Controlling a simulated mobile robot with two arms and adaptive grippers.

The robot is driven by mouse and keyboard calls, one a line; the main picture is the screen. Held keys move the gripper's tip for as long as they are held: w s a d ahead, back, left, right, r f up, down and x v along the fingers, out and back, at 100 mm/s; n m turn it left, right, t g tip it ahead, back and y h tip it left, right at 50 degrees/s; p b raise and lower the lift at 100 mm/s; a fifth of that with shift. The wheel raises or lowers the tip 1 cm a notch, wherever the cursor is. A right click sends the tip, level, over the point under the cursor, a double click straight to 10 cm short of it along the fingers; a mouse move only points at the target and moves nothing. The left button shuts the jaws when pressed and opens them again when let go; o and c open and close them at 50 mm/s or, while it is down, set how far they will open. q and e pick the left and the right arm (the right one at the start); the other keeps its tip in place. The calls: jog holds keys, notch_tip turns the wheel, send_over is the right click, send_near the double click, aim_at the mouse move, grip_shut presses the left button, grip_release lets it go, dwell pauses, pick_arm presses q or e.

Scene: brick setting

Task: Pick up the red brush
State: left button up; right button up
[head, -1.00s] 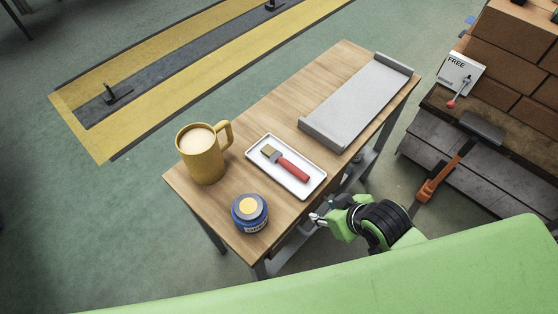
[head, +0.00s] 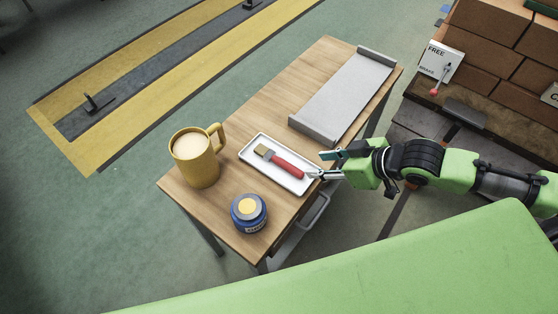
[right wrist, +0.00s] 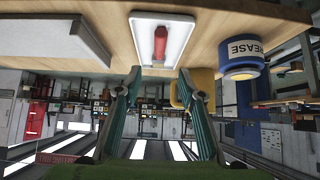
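The red brush (head: 287,167) lies in a white tray (head: 253,176) on the wooden table, its tan bristle end to the upper left and its red handle to the lower right. In the right wrist view the brush's red handle (right wrist: 160,42) shows in the tray (right wrist: 178,58), ahead of the fingers. My right gripper (head: 318,165) is open and empty at the table's right edge, close to the handle end of the tray; its spread fingers (right wrist: 154,85) also show in the right wrist view. My left gripper is not in view.
A yellow mug (head: 199,168) stands left of the tray. A blue grease jar (head: 249,213) stands in front of it. A grey metal shelf piece (head: 342,98) lies on the table's far part. Stacked bricks (head: 490,45) stand at the upper right.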

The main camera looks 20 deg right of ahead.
send_near(287, 164)
jog(key=x, duration=0.4)
jog(key=shift+s+f+p, duration=0.1)
jog(key=shift+s+p, duration=0.05)
jog(key=shift+p, duration=0.2)
jog(key=x, duration=0.2)
jog(key=p+x, duration=0.1)
jog(key=x, duration=0.1)
jog(key=shift+w+a, duration=0.2)
jog(key=shift+w, duration=0.2)
jog(key=shift+w+a+f, duration=0.1)
jog(key=shift+w+f, duration=0.05)
jog(key=shift+f, duration=0.1)
grip_shut()
